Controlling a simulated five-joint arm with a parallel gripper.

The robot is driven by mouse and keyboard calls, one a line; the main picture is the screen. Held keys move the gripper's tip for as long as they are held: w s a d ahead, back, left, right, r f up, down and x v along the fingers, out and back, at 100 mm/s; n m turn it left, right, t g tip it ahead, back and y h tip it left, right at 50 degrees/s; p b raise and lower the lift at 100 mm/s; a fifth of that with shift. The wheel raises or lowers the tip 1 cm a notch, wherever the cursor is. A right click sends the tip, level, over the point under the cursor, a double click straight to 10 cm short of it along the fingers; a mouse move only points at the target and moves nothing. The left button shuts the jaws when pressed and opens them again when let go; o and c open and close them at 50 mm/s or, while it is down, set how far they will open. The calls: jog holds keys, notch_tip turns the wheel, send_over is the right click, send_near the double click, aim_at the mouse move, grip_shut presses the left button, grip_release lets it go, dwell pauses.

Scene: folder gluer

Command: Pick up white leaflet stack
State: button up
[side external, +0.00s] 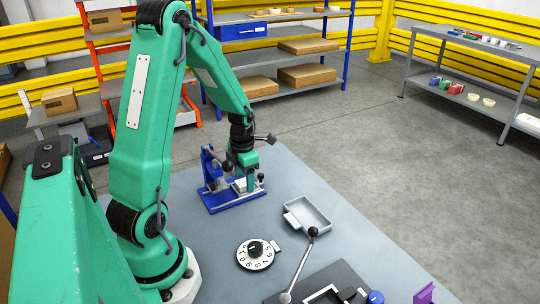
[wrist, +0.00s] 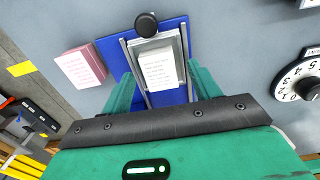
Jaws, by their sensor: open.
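The white leaflet stack (wrist: 157,69), with printed lines on its top face, sits in the metal-framed bed of a blue fixture (wrist: 176,27). In the side external view, the blue fixture (side external: 216,200) stands on the grey table and the stack is small and partly hidden by my gripper (side external: 247,180). In the wrist view, my gripper (wrist: 161,88) is open, with one green finger on each side of the fixture's bed and the stack's near end between them. I cannot tell whether the fingers touch the stack.
A pink block with a printed top (wrist: 82,68) lies left of the fixture in the wrist view. A black knob (wrist: 146,25) rises behind the stack. A grey tray (side external: 308,214), a numbered dial (side external: 257,255) and a lever (side external: 300,265) stand on the table.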

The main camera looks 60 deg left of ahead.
aim_at(245, 182)
jog(key=c, duration=1.1)
jog(key=shift+o, duration=0.2)
jog(key=shift+r, duration=0.15)
jog(key=shift+r, duration=0.55)
notch_tip(245, 182, up, 3)
jog(key=shift+d, duration=0.15)
jog(key=d+r, duration=0.6)
jog(key=d, duration=0.5)
jog(key=shift+w+d+r, duration=0.2)
jog(key=shift+w+r, duration=0.05)
jog(key=shift+r, duration=0.05)
